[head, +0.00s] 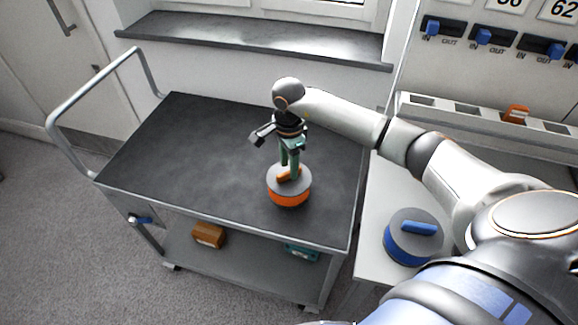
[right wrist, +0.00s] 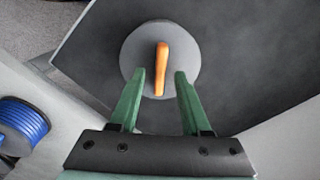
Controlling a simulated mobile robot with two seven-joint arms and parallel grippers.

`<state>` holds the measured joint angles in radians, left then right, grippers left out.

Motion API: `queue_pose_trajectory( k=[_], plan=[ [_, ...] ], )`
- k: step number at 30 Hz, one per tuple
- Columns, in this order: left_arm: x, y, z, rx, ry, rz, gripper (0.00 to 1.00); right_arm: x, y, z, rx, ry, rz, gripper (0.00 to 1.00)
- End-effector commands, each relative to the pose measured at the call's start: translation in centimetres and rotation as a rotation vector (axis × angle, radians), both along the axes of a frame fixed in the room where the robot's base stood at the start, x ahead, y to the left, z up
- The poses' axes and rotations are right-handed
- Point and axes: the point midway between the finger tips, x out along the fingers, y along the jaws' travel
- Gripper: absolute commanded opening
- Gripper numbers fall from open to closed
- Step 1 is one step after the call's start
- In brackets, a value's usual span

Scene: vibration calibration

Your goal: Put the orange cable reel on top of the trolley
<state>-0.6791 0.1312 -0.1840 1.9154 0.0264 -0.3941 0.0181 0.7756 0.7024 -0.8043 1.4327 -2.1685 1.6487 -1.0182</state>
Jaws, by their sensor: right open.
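The orange cable reel (head: 289,192) stands upright on the dark top of the trolley (head: 190,140), near its front right part. It has a grey top disc and an orange handle. In the right wrist view the reel's grey disc (right wrist: 133,53) and orange handle (right wrist: 161,58) lie just beyond the fingertips. My right gripper (head: 289,170) is over the reel, its green fingers pointing down at the handle. In the right wrist view the gripper (right wrist: 160,78) is open, with the lower end of the handle between the fingertips and a gap on both sides. My left gripper is out of view.
A blue cable reel (head: 413,238) stands on the grey bench (head: 375,215) right of the trolley; it also shows in the right wrist view (right wrist: 22,122). An orange-brown box (head: 209,235) and a teal item (head: 301,252) are on the lower shelf. The trolley top's left half is clear.

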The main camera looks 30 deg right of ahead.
Motion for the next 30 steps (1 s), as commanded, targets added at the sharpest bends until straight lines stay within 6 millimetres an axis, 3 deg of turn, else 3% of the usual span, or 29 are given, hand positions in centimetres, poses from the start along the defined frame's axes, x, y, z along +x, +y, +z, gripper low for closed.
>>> queue_pose_trajectory(
  k=[12,17,20,23,26,27,30],
  plan=[
    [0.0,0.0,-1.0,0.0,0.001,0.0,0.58,0.1,0.0,8.6,0.0,-0.006,-0.001,0.47],
    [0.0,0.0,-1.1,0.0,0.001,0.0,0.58,0.0,0.0,10.4,0.0,-0.002,0.0,0.47],
    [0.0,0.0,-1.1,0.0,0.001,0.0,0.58,-0.2,0.9,10.3,0.031,0.004,0.004,0.47],
    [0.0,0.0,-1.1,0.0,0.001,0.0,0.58,-1.0,4.8,8.4,0.171,0.024,0.007,0.47],
    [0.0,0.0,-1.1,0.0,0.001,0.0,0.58,-3.0,12.0,6.1,0.451,0.078,-0.031,0.47],
    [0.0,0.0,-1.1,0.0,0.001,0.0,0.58,-4.1,15.2,5.6,0.588,0.112,-0.071,0.47],
    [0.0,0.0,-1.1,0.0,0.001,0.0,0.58,-6.5,22.3,6.5,0.944,0.232,-0.236,0.47]
  ],
)
